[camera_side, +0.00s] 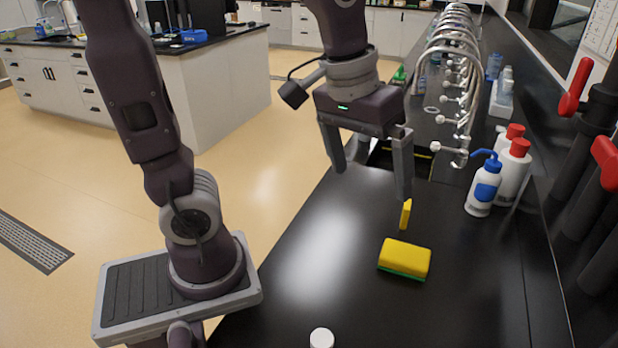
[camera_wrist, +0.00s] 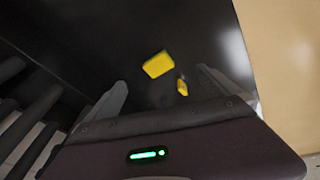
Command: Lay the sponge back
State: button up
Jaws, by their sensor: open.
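A yellow sponge (camera_side: 404,256) with a green underside lies flat on the black counter (camera_side: 330,290), in front of and below my gripper. In the wrist view the sponge (camera_wrist: 158,64) shows its yellow face beyond the fingers. My gripper (camera_side: 371,183) is open and empty above the counter, its fingers spread wide. It also shows in the wrist view (camera_wrist: 161,78). A small thin yellow piece (camera_side: 405,214) stands upright just below the right finger, apart from the sponge; the wrist view shows it too (camera_wrist: 182,87). I cannot tell what it is.
A wash bottle with a blue label (camera_side: 483,188) and white bottles with red caps (camera_side: 514,168) stand to the right. Several curved taps (camera_side: 462,60) line the back, beyond a dark basin (camera_side: 410,158). A white cap (camera_side: 321,338) is at the front edge. The counter's left part is clear.

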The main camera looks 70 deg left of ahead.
jog(key=s+m+t, duration=0.2)
jog(key=s+m, duration=0.2)
jog(key=s, duration=0.6)
jog(key=shift+s+a+r+t, duration=0.2)
jog(key=shift+s+a+t, duration=0.05)
jog(key=shift+a+t, duration=0.1)
